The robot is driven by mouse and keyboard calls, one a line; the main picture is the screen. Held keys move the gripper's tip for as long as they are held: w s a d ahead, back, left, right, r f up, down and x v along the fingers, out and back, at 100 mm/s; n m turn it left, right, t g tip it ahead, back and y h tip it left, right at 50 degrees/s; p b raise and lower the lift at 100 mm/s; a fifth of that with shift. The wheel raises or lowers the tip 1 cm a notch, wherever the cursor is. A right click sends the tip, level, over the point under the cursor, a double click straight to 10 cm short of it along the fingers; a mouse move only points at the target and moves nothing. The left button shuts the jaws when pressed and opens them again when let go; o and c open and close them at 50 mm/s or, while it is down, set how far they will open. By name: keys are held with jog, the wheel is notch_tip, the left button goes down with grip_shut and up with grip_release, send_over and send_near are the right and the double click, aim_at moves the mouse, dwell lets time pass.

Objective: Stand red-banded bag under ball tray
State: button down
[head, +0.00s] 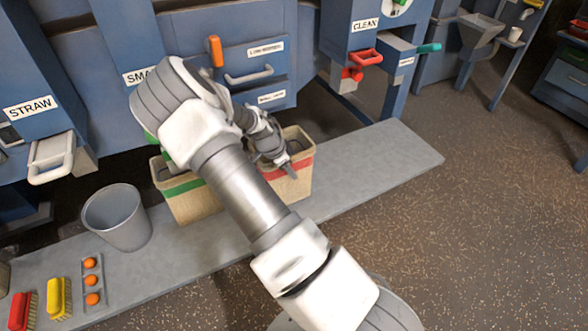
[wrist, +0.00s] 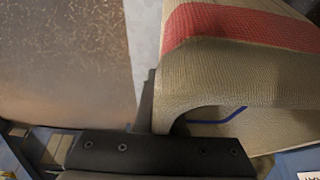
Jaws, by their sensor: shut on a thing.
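The red-banded bag (head: 303,163) is a tan open-topped bag, upright at the grey ledge, right of the green-banded bag (head: 187,199). My arm hides part of it. In the wrist view its red band (wrist: 240,27) and woven wall fill the upper right. My gripper (head: 287,168) is shut on the bag's wall at the rim. In the wrist view one dark finger lies along the wall's outer side; the other is mostly hidden. A small grey tray with three orange balls (head: 92,282) lies on the ledge at lower left; I cannot tell whether it is the ball tray.
The grey ledge (head: 385,160) is clear right of the bag. A grey bucket (head: 118,218), a yellow brush (head: 59,297) and a red brush (head: 22,310) are at left. The blue machine has a STRAW chute (head: 52,157) and a red-handled CLEAN outlet (head: 365,57).

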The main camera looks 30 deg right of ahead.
aim_at(291, 179)
jog(key=shift+w+f+b, duration=0.1)
jog(key=shift+f+b, duration=0.3)
jog(key=shift+f, duration=1.05)
jog(key=c, duration=1)
grip_release()
jog(key=shift+f, duration=0.1)
